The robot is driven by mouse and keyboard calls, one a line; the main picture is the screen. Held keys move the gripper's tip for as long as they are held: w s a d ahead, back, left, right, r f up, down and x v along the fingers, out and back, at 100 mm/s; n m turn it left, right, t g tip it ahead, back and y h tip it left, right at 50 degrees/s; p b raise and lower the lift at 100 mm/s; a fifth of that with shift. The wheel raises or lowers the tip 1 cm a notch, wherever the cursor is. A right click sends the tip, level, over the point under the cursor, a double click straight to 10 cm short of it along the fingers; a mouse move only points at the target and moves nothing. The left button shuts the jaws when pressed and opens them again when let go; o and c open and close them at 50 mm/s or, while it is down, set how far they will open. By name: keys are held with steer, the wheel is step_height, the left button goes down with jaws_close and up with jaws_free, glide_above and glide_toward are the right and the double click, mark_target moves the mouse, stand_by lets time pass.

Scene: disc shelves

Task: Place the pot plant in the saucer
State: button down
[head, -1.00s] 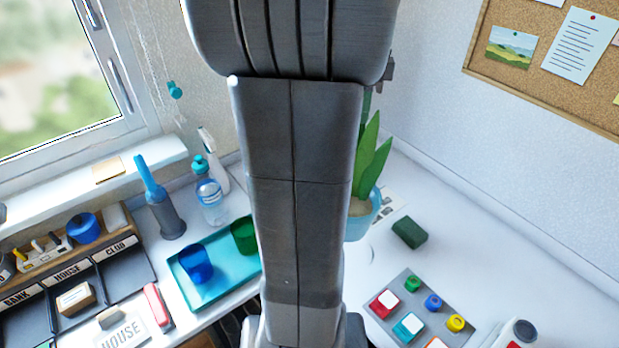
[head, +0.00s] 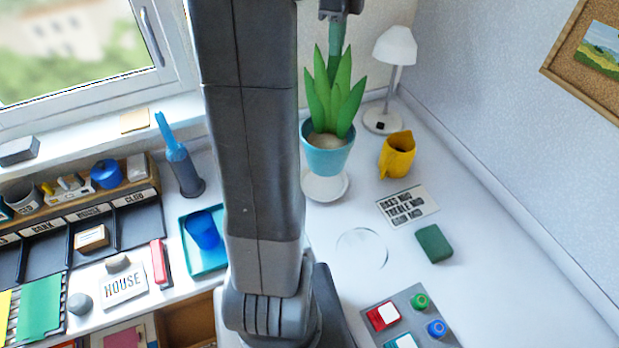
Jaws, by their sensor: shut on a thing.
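The pot plant (head: 328,148) is a light blue pot with pale soil and several pointed green leaves. It hangs upright from my gripper (head: 337,16), which is shut on its top at the upper edge of the head view. The fingertips are partly cut off by the frame edge. A white round saucer (head: 326,190) lies on the table just below the pot in the picture, its rear part hidden by the pot. The gap between pot and saucer is hard to judge.
A white lamp (head: 395,60) and a yellow mug (head: 397,155) stand right of the plant. A lettered card (head: 408,206), a green block (head: 434,244) and a thin clear ring (head: 362,248) lie nearer. A grey tray (head: 405,315) holds coloured pieces. The right tabletop is mostly clear.

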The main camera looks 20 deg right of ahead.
mark_target(333, 79)
steer(key=shift+w+a, duration=0.1)
steer(key=shift+w, duration=0.2)
steer(key=shift+f, duration=5.05)
steer(key=c, duration=1.2)
jaws_free()
steer(key=shift+s, duration=0.1)
steer(key=shift+o, duration=0.2)
step_height(333, 79, up, 12)
